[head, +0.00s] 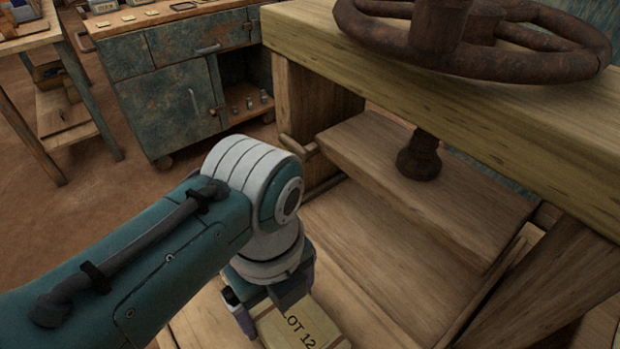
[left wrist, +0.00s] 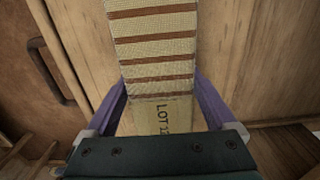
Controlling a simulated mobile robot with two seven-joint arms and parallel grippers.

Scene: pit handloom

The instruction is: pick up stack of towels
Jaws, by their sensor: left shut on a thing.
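The stack of towels shows in the left wrist view (left wrist: 155,45) as woven cream cloth with brown stripes, with a pale band or label reading "LOT 12" at its near end. In the head view only the pale lettered part of the stack (head: 302,328) shows at the bottom edge, below my left wrist. My left gripper (left wrist: 166,100) has its purple fingers on both sides of the stack, shut on it. In the head view the left gripper (head: 262,312) is mostly hidden by my own arm. My right gripper is in neither view.
A wooden press with a thick beam (head: 470,110) and a rusty handwheel (head: 480,45) stands to the right, with a wooden plate (head: 430,190) under its screw. A worn blue-green cabinet (head: 165,105) stands at the back left. A wooden bench (head: 40,85) is at far left.

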